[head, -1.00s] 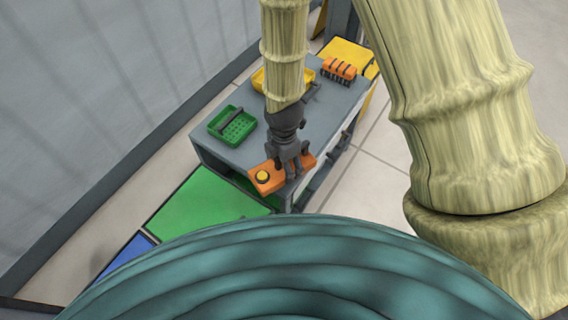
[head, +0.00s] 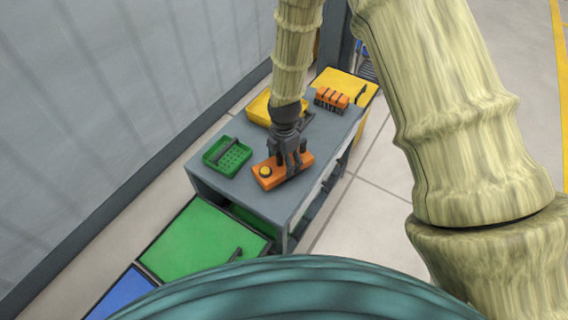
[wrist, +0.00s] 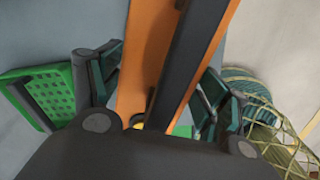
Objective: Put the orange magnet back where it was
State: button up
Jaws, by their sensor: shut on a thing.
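The orange magnet (head: 270,179) is a flat orange block with a yellow button on top and a dark handle bar. In the head view it appears over the front part of the grey table top (head: 262,203); I cannot tell whether it touches the surface. My gripper (head: 287,164) comes down from above and is shut on the magnet's handle. In the wrist view the orange body (wrist: 150,50) and dark handle bar (wrist: 192,50) run between my two fingers (wrist: 163,85). The magnet's underside is hidden.
A green basket (head: 227,156) sits left of the magnet. A yellow tray (head: 259,108) and an orange block with dark stripes (head: 332,98) are farther back. Green (head: 205,238), blue (head: 122,296) and yellow (head: 345,84) bins stand around the table. A wall is on the left.

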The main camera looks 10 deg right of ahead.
aim_at(284, 166)
jog(key=shift+f, duration=1.65)
jog(key=shift+f, duration=0.1)
jog(key=o, duration=2)
jog(key=shift+c, duration=0.2)
notch_tip(284, 166, up, 12)
jog(key=shift+r+p, duration=0.1)
jog(key=shift+p, duration=0.3)
jog(key=shift+s, duration=0.1)
